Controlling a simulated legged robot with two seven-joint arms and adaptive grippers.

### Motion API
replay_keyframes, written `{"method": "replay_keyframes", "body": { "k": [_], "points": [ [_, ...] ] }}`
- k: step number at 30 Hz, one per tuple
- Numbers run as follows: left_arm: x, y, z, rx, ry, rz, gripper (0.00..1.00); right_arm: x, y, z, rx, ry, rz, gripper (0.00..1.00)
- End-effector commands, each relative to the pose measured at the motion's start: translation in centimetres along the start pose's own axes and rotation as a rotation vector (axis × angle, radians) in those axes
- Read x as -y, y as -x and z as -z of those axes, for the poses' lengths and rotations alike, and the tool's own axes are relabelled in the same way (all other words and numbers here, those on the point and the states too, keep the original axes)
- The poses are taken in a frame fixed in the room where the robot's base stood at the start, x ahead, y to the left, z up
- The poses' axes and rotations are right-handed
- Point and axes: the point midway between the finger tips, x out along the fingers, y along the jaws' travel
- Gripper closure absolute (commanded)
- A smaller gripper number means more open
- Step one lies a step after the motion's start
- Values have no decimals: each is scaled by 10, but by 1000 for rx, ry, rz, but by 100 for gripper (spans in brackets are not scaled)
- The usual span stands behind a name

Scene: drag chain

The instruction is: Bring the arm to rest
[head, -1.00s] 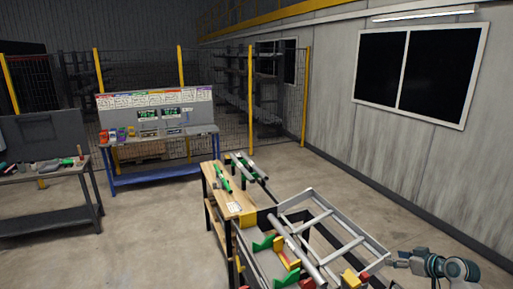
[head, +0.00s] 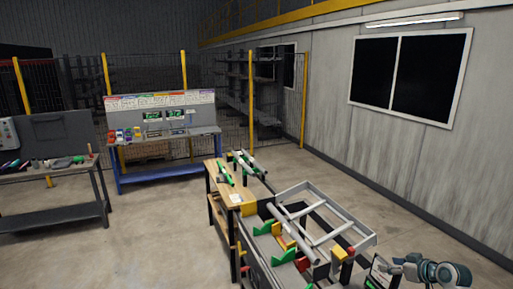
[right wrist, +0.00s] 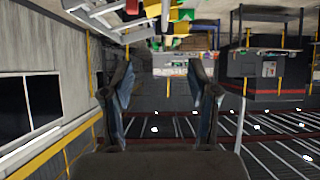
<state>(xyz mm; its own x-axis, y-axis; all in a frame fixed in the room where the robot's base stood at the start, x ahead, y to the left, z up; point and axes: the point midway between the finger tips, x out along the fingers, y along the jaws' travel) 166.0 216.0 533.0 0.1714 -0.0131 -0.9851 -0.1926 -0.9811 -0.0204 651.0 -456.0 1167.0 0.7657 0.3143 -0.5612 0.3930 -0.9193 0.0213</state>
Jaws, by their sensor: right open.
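My right gripper (head: 391,263) is at the lower right of the head view, beside the right end of the work fixture. In the right wrist view its two dark fingers (right wrist: 162,78) stand wide apart with nothing between them. The wrist picture appears upside down, with the fixture parts along its top edge. The work fixture (head: 291,250) has a grey metal frame (head: 350,220) and green, yellow and red blocks. My left gripper is not in view.
A wooden bench (head: 243,181) with green and grey bars adjoins the fixture's far end. A blue bench (head: 165,177) and a dark tool bench (head: 50,216) stand at the left. Open floor (head: 155,240) lies between them. A grey wall (head: 430,170) runs along the right.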

Motion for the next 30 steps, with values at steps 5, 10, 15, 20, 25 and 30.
{"method": "replay_keyframes", "body": {
  "k": [5, 10, 15, 20, 25, 30],
  "points": [
    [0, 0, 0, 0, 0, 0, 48, 23, -22, -28, 59, 18, 14, 41],
    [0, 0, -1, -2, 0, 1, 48, 57, -45, -67, 132, 40, 28, 41],
    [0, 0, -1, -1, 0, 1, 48, 104, -71, -123, 228, 64, 47, 41],
    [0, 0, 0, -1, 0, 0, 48, 180, -89, -207, 351, 84, 67, 41],
    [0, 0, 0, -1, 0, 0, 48, 277, -70, -305, 473, 63, 58, 41],
    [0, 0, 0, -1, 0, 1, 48, 336, -29, -361, 548, 3, 12, 41]
  ]
}}
